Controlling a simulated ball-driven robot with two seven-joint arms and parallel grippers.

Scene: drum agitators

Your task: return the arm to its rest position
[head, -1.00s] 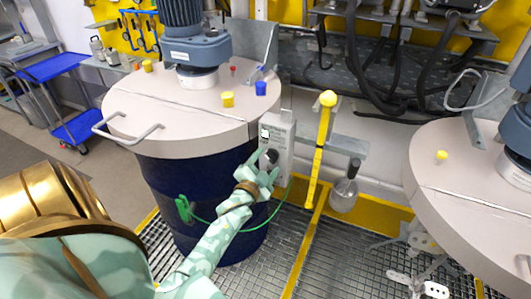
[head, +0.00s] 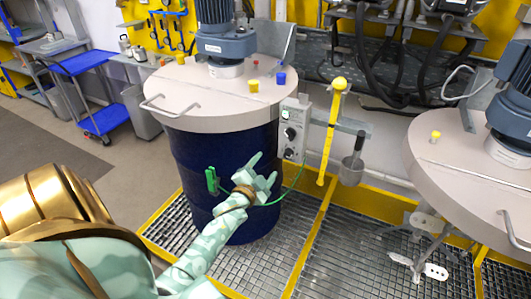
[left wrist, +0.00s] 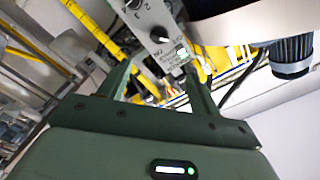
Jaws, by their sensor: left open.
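My left gripper (head: 264,170) is open and empty in the head view. It is in front of the dark blue drum (head: 200,165), below and left of the grey control box (head: 293,125), and appears apart from it. The box has dark knobs and a small green display. In the left wrist view, my left gripper's two green fingers (left wrist: 160,80) stand apart with nothing between them. The control box (left wrist: 153,30) shows beyond them, with a knob and printed labels. My right gripper is in neither view.
A green clamp (head: 211,180) with a green cable is on the drum's side. A yellow post (head: 332,135) stands right of the box. A second lidded drum (head: 450,160) is at the right. A blue cart (head: 85,62) stands back left. Metal grating (head: 320,260) covers the floor.

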